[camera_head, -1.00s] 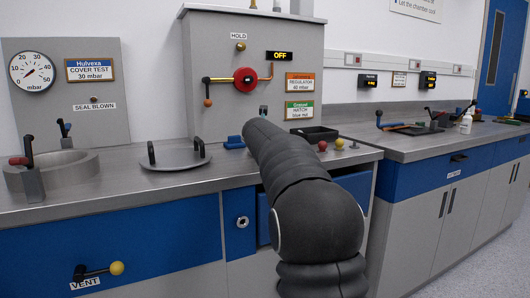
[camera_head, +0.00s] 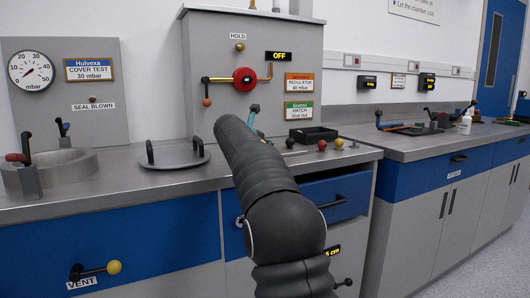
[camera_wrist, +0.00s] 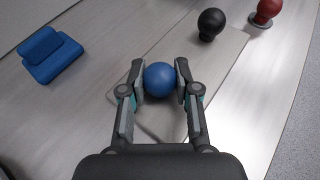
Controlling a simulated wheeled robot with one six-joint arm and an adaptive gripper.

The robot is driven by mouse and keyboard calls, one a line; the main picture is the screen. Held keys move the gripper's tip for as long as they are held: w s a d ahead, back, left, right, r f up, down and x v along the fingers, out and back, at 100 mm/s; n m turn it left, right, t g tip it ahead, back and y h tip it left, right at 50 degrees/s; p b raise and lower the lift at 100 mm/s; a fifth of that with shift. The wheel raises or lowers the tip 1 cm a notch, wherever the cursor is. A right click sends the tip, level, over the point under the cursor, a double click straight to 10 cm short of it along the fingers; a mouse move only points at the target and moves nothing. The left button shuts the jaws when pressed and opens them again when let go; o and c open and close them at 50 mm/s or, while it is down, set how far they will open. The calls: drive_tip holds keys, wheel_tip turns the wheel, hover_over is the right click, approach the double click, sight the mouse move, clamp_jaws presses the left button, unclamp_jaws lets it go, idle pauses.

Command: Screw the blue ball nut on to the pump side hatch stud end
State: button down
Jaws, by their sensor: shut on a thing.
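The blue ball nut (camera_wrist: 159,79) sits between the two fingers of my gripper (camera_wrist: 161,82) in the wrist view, and the gripper is shut on it. It is over the metal worktop; I cannot tell whether it touches the surface. In the head view my arm hides the ball, and only part of my gripper (camera_head: 256,118) shows above the arm, at the back of the worktop. A label reading hatch, blue nut (camera_head: 299,110) is on the grey cabinet. I cannot make out the hatch stud end; my arm covers part of the cupboard front.
A black ball (camera_wrist: 211,22) and a red ball (camera_wrist: 267,9) stand right of my gripper; a blue block (camera_wrist: 50,53) lies left. A yellow ball (camera_head: 339,143) and black tray (camera_head: 313,134) are at the right. A lid with two handles (camera_head: 175,156) lies to the left.

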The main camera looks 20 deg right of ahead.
drive_tip(key=shift+w+a+r+m+g+p, duration=0.2)
drive_tip(key=shift+m+g+p, duration=0.25)
drive_tip(key=shift+p, duration=0.2)
drive_tip(key=shift+f+m+g+h, duration=0.25)
drive_tip(key=shift+m+g+h, duration=0.1)
drive_tip(key=shift+h, duration=0.25)
drive_tip(key=shift+m+g+h, duration=0.5)
drive_tip(key=shift+m+g, duration=0.6)
drive_tip(key=shift+g, duration=0.3)
drive_tip(key=shift+m+g, duration=0.3)
drive_tip(key=shift+m, duration=0.3)
drive_tip(key=shift+r, duration=0.15)
